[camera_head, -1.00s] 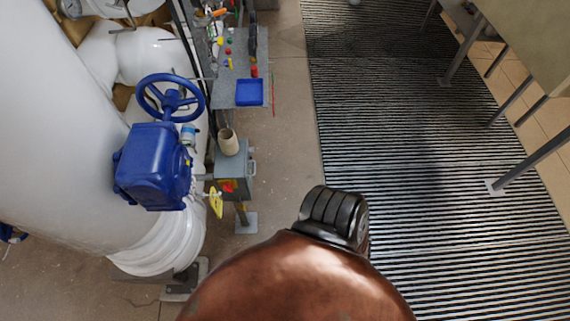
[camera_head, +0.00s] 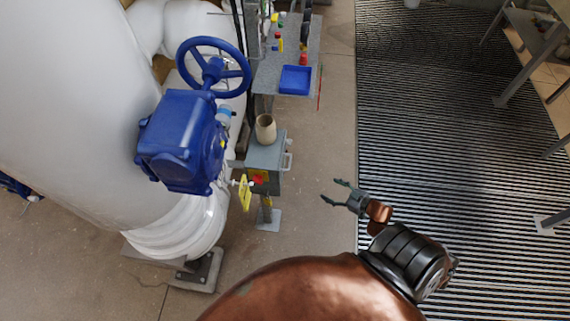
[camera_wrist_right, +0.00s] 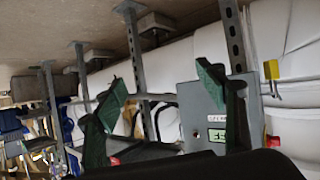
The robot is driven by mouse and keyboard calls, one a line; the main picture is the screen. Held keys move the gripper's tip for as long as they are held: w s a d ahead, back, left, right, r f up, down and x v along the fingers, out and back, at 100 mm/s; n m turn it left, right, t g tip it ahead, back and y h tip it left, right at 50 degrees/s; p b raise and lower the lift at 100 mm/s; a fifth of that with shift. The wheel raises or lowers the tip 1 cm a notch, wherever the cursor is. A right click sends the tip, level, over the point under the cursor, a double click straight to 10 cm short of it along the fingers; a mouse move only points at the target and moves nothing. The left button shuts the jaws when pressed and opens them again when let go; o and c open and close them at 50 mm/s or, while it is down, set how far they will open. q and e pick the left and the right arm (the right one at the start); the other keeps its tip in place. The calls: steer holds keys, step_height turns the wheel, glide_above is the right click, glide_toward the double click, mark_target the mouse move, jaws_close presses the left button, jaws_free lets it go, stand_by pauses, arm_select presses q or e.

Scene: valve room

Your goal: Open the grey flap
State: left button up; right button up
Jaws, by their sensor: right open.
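A grey box (camera_head: 266,150) stands on a post left of centre in the head view, with a handle (camera_head: 289,161) on its right side. I cannot tell which face is the grey flap. My left gripper is not in view.
A beige cup (camera_head: 265,128) stands on top of the box. A blue valve with handwheel (camera_head: 182,135) and white pipes are on the left. A grey shelf with a blue tray (camera_head: 295,80) is behind. Floor right of the box is clear.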

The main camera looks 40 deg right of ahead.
steer(key=w+a+r+n+t+y+b, duration=0.25)
steer(key=w+r+y, duration=0.35)
steer(key=r, duration=0.6)
steer(key=n+g+y+b, duration=0.1)
steer(key=n+y+b, duration=0.2)
steer(key=y, duration=0.1)
glide_toward(290, 161)
steer(key=w+f, duration=0.2)
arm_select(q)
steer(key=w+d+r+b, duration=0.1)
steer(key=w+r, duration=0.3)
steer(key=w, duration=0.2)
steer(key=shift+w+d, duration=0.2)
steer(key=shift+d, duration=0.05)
arm_select(e)
steer(key=shift+n+y, duration=0.25)
steer(key=shift+y, duration=0.05)
steer(key=shift+s+a+r+x, duration=0.1)
steer(key=shift+a+r+x, duration=0.1)
steer(key=shift+x, duration=1.2)
steer(key=shift+s+a+r+x, duration=0.1)
steer(key=shift+r+x, duration=0.1)
steer(key=shift+x, duration=1.2)
steer(key=shift+s+a+r+x, duration=0.1)
steer(key=shift+r+x, duration=0.1)
steer(key=shift+x, duration=1.25)
steer(key=shift+c, duration=0.4)
